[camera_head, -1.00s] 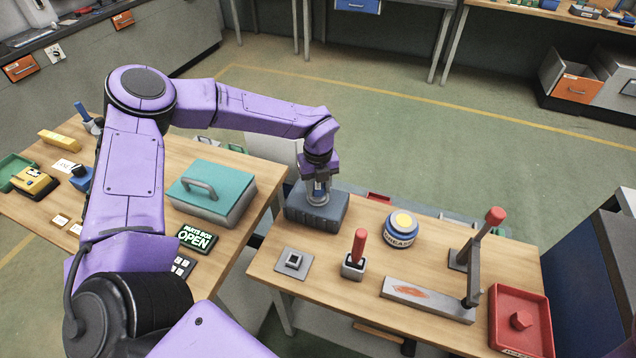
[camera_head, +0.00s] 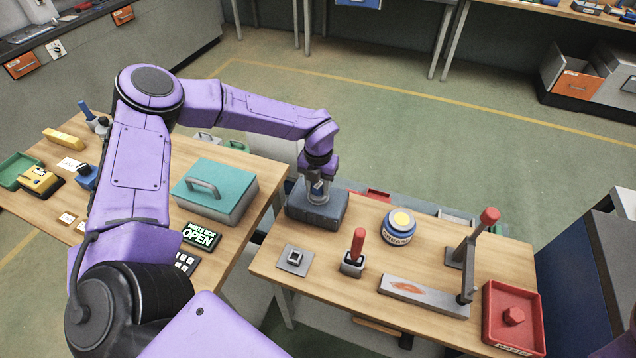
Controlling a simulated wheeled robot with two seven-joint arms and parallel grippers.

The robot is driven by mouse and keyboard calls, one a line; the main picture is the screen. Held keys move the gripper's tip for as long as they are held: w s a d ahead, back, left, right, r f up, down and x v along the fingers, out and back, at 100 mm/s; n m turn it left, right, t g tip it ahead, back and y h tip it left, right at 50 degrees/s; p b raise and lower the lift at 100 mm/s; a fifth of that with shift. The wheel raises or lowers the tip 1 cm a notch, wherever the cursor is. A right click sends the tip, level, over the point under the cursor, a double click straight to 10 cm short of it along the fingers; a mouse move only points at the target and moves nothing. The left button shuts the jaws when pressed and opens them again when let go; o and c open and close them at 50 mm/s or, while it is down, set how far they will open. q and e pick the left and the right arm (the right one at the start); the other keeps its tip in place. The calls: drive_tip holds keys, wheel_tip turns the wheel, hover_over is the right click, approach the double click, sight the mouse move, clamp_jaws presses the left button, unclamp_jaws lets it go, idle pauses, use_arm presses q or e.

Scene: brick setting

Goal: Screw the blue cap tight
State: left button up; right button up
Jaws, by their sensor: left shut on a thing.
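My left gripper (camera_head: 318,195) points straight down over the dark grey-blue block (camera_head: 314,211) at the back left of the right-hand table. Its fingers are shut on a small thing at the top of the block. The fingers cover that thing, so I cannot make out its colour or whether it is the blue cap. No separate blue cap shows plainly elsewhere. A round grease jar (camera_head: 398,236) with a blue rim, yellow top and white label stands to the right of the block. My right gripper is not in view.
The right table also holds a grey socket plate (camera_head: 295,259), a red-handled tool (camera_head: 357,247) in a holder, a lever with a red knob (camera_head: 489,217) and a red tray (camera_head: 513,338). A teal-lidded box (camera_head: 217,188) stands on the left table. A gap separates the tables.

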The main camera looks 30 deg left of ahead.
sight(318, 185)
use_arm(q)
drive_tip(key=shift+r+m+p, duration=0.1)
drive_tip(key=shift+m+p, duration=0.2)
drive_tip(key=shift+m, duration=0.1)
drive_tip(key=o, duration=0.9)
drive_tip(key=shift+m, duration=0.4)
drive_tip(key=shift+c, duration=0.2)
drive_tip(key=o, duration=0.8)
wheel_tip(318, 185, up, 4)
drive_tip(key=p, duration=0.3)
drive_tip(key=shift+r+p, duration=0.3)
drive_tip(key=shift+r, duration=0.65)
